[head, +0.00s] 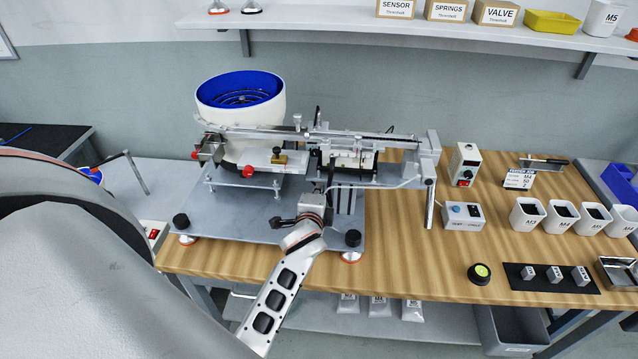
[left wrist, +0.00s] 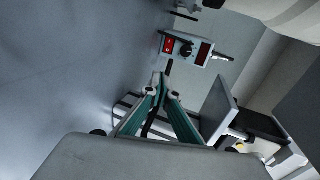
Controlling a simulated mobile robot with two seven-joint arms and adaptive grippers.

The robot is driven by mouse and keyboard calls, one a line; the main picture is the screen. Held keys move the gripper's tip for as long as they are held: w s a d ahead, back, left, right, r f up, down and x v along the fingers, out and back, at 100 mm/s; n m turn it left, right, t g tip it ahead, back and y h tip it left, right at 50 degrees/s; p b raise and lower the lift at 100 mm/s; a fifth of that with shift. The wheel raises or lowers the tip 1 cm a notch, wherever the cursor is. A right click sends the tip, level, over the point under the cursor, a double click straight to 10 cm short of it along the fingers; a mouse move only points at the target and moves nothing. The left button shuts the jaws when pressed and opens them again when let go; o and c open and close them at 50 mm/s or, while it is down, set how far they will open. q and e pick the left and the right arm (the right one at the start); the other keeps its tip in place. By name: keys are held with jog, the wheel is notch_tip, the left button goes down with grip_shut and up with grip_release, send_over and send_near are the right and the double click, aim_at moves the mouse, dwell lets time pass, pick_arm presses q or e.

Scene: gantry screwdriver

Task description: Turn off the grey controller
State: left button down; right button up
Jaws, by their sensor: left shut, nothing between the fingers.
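A grey controller box (left wrist: 187,48) shows in the left wrist view, with a red switch, a black knob and a dark red display on its face. In the head view, a box with a red switch (head: 153,233) at the left, mostly hidden behind my left arm, appears to be the same one. My left gripper (head: 277,221) is in front of the feeder's base plate and points left. In the left wrist view its fingers (left wrist: 160,79) are shut and empty, their tips just below the controller in the picture, apparently apart from it. My right gripper is not in view.
The bowl feeder (head: 240,100) stands on a grey base plate with black knobs (head: 353,238) at its front corners.

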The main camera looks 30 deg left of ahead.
pick_arm(q)
jog(key=shift+s+d+r, duration=0.1)
jog(key=shift+s+d, duration=0.1)
jog(key=shift+s, duration=0.2)
jog(key=s+n+g, duration=0.1)
jog(key=s, duration=0.3)
jog(key=s+a+f+n+g, duration=0.1)
jog(key=s, duration=0.3)
jog(key=s+n+g, duration=0.1)
jog(key=s, duration=0.3)
jog(key=shift+a+f, duration=0.35)
jog(key=s+d+n+g+h, duration=0.2)
jog(key=s+d+g, duration=0.1)
jog(key=s, duration=1)
jog(key=d+f+h, duration=0.1)
jog(key=d+f, duration=0.1)
jog(key=w+d+f+t+h, duration=0.1)
jog(key=d+f, duration=0.2)
jog(key=d+f+n+h, duration=0.1)
jog(key=d+f, duration=0.2)
jog(key=shift+w+d+f+t+h, duration=0.1)
jog(key=shift+w+f+t+h, duration=0.05)
jog(key=shift+w+t+h, duration=0.2)
jog(key=d+f+n+t+h, duration=0.2)
jog(key=d+f+h, duration=0.1)
jog(key=d+f, duration=0.2)
jog(key=shift+s+d+f, duration=0.4)
jog(key=shift+s+d, duration=0.05)
jog(key=shift+d, duration=0.8)
